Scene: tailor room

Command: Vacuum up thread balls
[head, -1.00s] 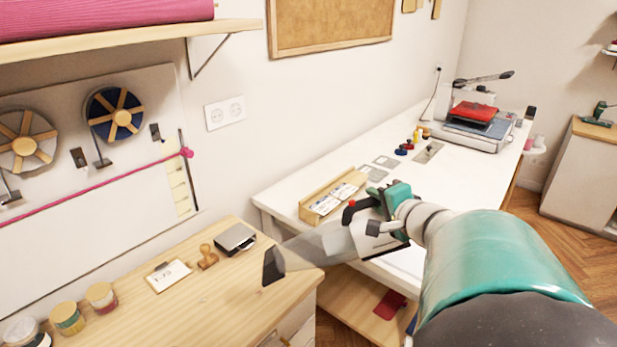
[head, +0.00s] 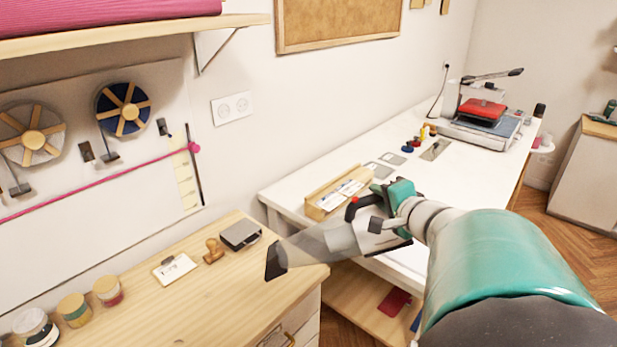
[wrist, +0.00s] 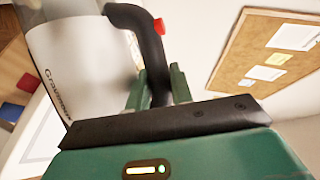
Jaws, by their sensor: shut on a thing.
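A handheld vacuum (head: 338,238) with a pale grey body, a black nozzle tip and a black handle with a red button is held out in front of me. My gripper (head: 383,200) is shut on its handle. In the wrist view, the vacuum's white body (wrist: 80,62) is tilted, and its handle passes between the green fingers of my gripper (wrist: 157,86). The nozzle tip appears over the right part of the wooden worktop (head: 215,300); its height above it is unclear. I cannot make out any thread balls for certain.
A clipboard (head: 175,268), a wooden stamp (head: 213,250) and a dark box (head: 240,235) stand left of the nozzle. Several jars (head: 74,309) line the worktop's left. A white table (head: 460,180) with a heat press (head: 478,127) extends behind. A shelf (head: 120,40) overhangs the upper left.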

